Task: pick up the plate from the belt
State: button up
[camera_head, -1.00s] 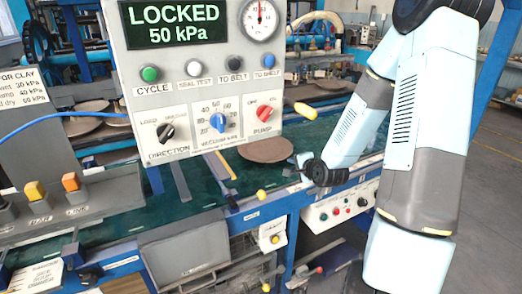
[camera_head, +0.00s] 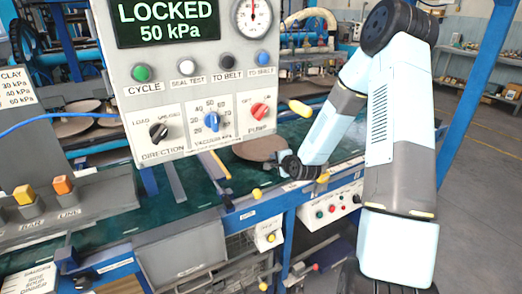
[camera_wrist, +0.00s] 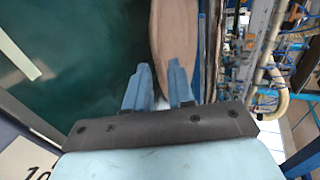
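The plate (camera_head: 258,149) is a flat brown disc on the green belt (camera_head: 110,228), below the control panel. In the wrist view the plate (camera_wrist: 174,38) shows as a brown strip beyond the fingers. My gripper (camera_wrist: 159,74) is open, with a gap between its two blue fingers. The fingertips are at the plate's near edge, the right one overlapping it in the picture; I cannot tell whether they touch it. In the head view my wrist is just right of the plate and the fingers are mostly hidden.
The control panel (camera_head: 185,112) reads LOCKED, 50 kPa, and hangs over the belt left of my arm. A yellow-tipped lever (camera_head: 300,108) juts from its right side. Several other discs (camera_head: 72,127) lie at the back left. Open floor (camera_head: 480,190) is at the right.

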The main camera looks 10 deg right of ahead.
aim_at(270, 159)
jog(key=x, duration=0.4)
jog(key=shift+a+f, duration=0.15)
jog(key=shift+a, duration=0.1)
grip_shut()
dwell(1.2)
